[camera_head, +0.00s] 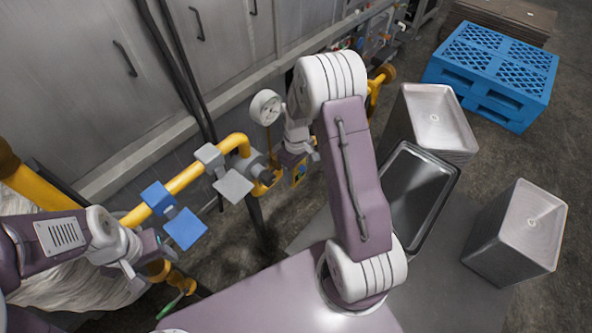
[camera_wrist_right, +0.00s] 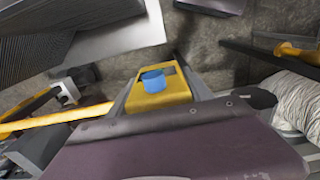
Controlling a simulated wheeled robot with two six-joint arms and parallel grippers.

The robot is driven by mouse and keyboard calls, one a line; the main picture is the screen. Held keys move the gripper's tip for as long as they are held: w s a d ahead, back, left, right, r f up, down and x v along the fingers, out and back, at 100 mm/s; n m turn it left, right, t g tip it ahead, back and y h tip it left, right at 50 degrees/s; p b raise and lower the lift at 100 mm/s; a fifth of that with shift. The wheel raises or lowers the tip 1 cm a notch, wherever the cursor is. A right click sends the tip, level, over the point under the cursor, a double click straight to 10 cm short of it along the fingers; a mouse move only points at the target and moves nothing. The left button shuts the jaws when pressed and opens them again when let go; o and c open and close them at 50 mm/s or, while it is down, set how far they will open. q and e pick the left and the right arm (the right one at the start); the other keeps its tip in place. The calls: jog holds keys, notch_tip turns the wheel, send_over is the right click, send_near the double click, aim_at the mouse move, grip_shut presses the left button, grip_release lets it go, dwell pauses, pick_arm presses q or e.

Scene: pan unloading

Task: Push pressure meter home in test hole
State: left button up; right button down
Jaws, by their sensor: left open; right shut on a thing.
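The pressure meter is a yellow block with a blue face (camera_wrist_right: 155,86). It sits between the fingers of my right gripper in the right wrist view; a small part of it (camera_head: 299,175) shows below that gripper in the head view. My right gripper (camera_head: 298,163) is shut on it, close to the right end of the yellow pipe (camera_head: 183,178). I cannot make out the test hole, nor whether the meter touches the pipe fittings. My left gripper (camera_head: 134,278) is open at the lower left, below the pipe.
A round white dial gauge (camera_head: 265,107) stands above the pipe end. Blue (camera_head: 184,229) and grey (camera_head: 233,186) valve handles stick out from the pipe. Stacked trays (camera_head: 437,125) and a blue pallet (camera_head: 492,75) are at the right. Grey cabinets line the back.

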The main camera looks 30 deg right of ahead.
jog(key=shift+w+a+p, duration=0.2)
jog(key=shift+w+a, duration=0.15)
jog(key=shift+w, duration=0.45)
jog(key=shift+w+a+p, duration=0.2)
jog(key=shift+w+a, duration=0.1)
jog(key=shift+w, duration=0.5)
dwell(1.4)
jog(key=shift+c, duration=1.9)
grip_release()
notch_tip(320, 180, up, 9)
jog(key=shift+r, duration=0.1)
